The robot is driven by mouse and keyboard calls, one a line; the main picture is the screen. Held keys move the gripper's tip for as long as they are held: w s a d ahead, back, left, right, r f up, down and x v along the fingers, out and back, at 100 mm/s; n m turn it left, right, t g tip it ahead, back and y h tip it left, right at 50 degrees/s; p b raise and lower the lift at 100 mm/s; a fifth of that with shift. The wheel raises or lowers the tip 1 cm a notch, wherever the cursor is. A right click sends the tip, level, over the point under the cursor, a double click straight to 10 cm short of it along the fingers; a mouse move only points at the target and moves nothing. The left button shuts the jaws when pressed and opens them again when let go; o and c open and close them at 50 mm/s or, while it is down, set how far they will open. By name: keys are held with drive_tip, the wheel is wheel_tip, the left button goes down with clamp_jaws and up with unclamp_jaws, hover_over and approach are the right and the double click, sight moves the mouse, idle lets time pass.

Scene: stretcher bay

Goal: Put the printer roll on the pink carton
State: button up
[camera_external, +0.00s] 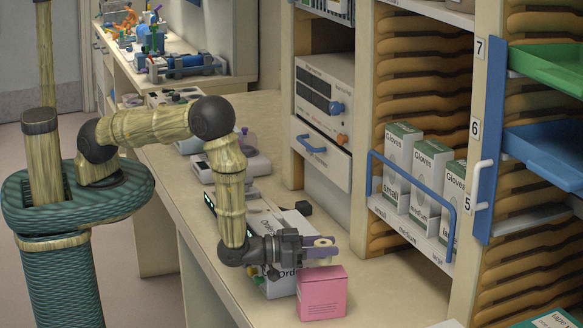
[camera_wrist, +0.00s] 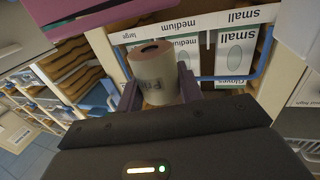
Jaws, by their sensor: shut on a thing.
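My gripper (camera_external: 322,250) is shut on the printer roll, with its purple fingers on either side of it. The pale printer roll (camera_wrist: 155,78) has a brown hollow core and dark lettering; it stands between the fingertips in the wrist view. In the external view the roll (camera_external: 323,242) is small and partly hidden by the near finger. The pink carton (camera_external: 322,296) stands on the bench just below my gripper. The roll is over the carton; its underside is hidden, so I cannot tell any exact gap.
A white box marked "Order" (camera_external: 280,286) stands beside the carton, partly behind my gripper. A shelf with glove boxes (camera_external: 432,170) and a blue rail (camera_external: 412,178) lies to the right. The bench (camera_external: 235,300) is bare at the front left.

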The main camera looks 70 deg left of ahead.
drive_tip(key=shift+f+p, duration=0.35)
drive_tip(key=shift+f, duration=1)
drive_tip(key=shift+f, duration=0.2)
drive_tip(key=o, duration=1)
drive_tip(key=shift+r, duration=0.2)
drive_tip(key=b+v, duration=0.6)
drive_tip(key=v, duration=0.6)
